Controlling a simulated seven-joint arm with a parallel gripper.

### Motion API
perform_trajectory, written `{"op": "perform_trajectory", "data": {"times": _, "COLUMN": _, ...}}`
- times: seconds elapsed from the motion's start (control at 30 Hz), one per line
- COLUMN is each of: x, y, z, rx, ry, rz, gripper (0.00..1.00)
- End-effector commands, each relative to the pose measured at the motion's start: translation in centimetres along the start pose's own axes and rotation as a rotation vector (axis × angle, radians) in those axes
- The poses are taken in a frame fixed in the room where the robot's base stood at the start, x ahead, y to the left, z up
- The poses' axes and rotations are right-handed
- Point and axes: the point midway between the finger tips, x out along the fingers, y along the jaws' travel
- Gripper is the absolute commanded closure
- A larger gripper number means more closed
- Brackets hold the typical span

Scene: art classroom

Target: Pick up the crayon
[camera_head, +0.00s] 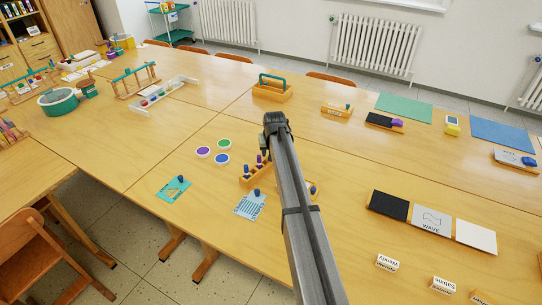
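My gripper (267,148) points down over the middle of the large wooden table. My dark arm comes in from the bottom and hides part of what lies behind it. Just below and left of the gripper is a small wooden holder (246,182) with dark purple upright pieces (259,160); they may be crayons, but they are too small to tell. I cannot tell whether the gripper touches the holder or is above it. Its fingers are too small and dark to show whether they are open or hold anything.
Left of the holder are three round pots, purple (203,152), green (224,144) and blue (222,159). A teal card (170,194) and a striped card (244,210) lie nearer. A wooden caddy (272,92) stands behind; black, grey and white panels (476,236) lie right.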

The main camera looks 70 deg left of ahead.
Motion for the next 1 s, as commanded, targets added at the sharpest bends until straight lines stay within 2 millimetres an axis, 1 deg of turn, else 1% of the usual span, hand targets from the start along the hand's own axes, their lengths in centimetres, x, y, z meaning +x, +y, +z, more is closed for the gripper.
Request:
{"op": "perform_trajectory", "data": {"times": 0.03, "x": 0.0, "y": 0.0, "z": 0.0, "rx": 0.000, "ry": 0.000, "rz": 0.000, "gripper": 0.57}}
{"op": "perform_trajectory", "data": {"times": 0.07, "x": 0.0, "y": 0.0, "z": 0.0, "rx": 0.000, "ry": 0.000, "rz": 0.000, "gripper": 0.60}}
{"op": "perform_trajectory", "data": {"times": 0.4, "x": 0.0, "y": 0.0, "z": 0.0, "rx": 0.000, "ry": 0.000, "rz": 0.000, "gripper": 0.93}}
{"op": "perform_trajectory", "data": {"times": 0.5, "x": 0.0, "y": 0.0, "z": 0.0, "rx": 0.000, "ry": 0.000, "rz": 0.000, "gripper": 1.00}}
{"op": "perform_trajectory", "data": {"times": 0.87, "x": -0.1, "y": 0.0, "z": 0.0, "rx": 0.000, "ry": 0.000, "rz": 0.000, "gripper": 1.00}}
{"op": "perform_trajectory", "data": {"times": 1.0, "x": -1.1, "y": 0.0, "z": -0.5, "rx": 0.000, "ry": 0.001, "rz": 0.000, "gripper": 1.00}}
